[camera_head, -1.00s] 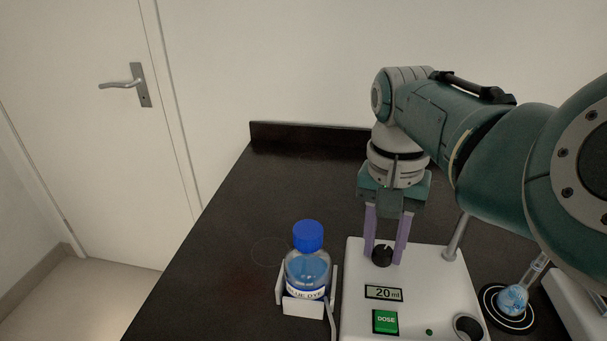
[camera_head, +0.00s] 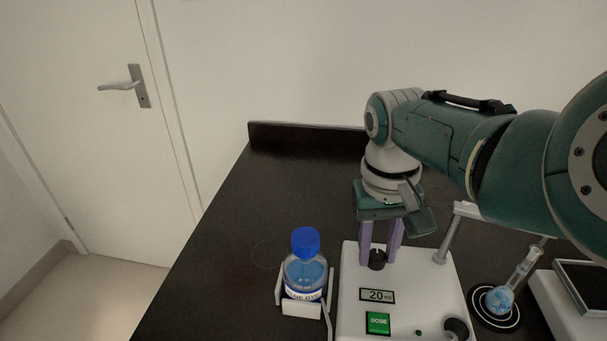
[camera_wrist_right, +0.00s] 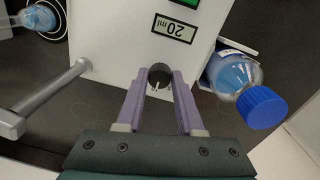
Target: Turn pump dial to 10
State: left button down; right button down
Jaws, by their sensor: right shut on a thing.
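The white pump (camera_head: 353,321) stands on the dark bench, with a black dial (camera_head: 377,261) near its back edge. Its display (camera_head: 377,296) reads 20 ml, above a green DOSE button (camera_head: 378,323). My right gripper (camera_head: 381,257) points down at the dial and is shut on it, its purple fingers on either side. In the right wrist view the black dial (camera_wrist_right: 159,74) sits between the fingertips of my right gripper (camera_wrist_right: 159,80). The display (camera_wrist_right: 174,29) shows there upside down, also at 20 ml. My left gripper is not in view.
A blue-capped bottle of blue dye (camera_head: 305,271) stands in a white holder left of the pump. A flask with blue liquid (camera_head: 500,299) stands on a round black plate to the right. A grey post (camera_head: 448,236) rises at the pump's back right.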

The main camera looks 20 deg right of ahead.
aim_at(373, 255)
jog(key=c, duration=0.5)
grip_release()
jog(key=shift+c, duration=0.2)
notch_tip(373, 255, up, 10)
jog(key=p, duration=0.4)
jog(key=shift+a, duration=0.25)
jog(key=shift+w, duration=0.1)
